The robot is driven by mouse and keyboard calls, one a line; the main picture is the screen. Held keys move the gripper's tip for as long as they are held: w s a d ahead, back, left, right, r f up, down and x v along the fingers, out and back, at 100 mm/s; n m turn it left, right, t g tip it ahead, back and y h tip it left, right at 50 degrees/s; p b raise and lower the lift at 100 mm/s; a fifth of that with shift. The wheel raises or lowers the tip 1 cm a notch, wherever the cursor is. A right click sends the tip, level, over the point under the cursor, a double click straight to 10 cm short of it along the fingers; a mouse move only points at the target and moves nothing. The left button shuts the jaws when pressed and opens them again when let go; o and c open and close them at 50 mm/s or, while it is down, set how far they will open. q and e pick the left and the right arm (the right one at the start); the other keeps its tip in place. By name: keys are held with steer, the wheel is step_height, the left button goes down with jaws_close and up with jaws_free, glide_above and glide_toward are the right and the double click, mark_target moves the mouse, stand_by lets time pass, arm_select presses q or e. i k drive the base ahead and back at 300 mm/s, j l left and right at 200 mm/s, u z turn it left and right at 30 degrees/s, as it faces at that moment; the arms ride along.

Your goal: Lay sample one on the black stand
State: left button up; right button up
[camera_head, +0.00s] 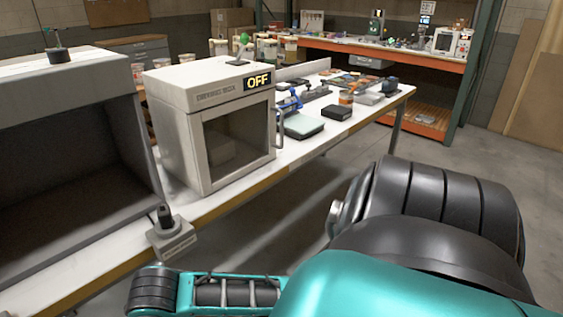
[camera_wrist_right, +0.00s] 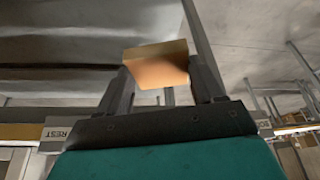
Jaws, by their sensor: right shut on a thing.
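In the right wrist view, my right gripper (camera_wrist_right: 161,76) is shut on an orange-tan block (camera_wrist_right: 157,65), held between its two fingertips. No marking on the block can be read, so I cannot tell from it which sample it is. In the head view neither gripper shows; only my own teal and black arm links fill the lower right. A small flat black block (camera_head: 337,112) lies on the white table beyond the box; I cannot tell if it is the black stand. My left gripper is in neither view.
A grey box with an OFF display (camera_head: 218,125) stands on the white table (camera_head: 305,146), beside a large open dark-lined booth (camera_head: 70,180). A grey block with a black knob (camera_head: 172,237) sits at the near edge. A REST label (camera_wrist_right: 57,133) shows in the wrist view.

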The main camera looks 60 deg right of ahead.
mark_target(340, 110)
steer(key=k+l, duration=0.15)
steer(key=l, duration=0.5)
steer(key=k+l+z, duration=0.1)
steer(key=l, duration=0.5)
steer(key=k+l, duration=0.1)
steer(key=l, duration=0.55)
steer(key=k+l+z, duration=0.15)
steer(key=l, duration=1.1)
steer(key=k+z, duration=0.05)
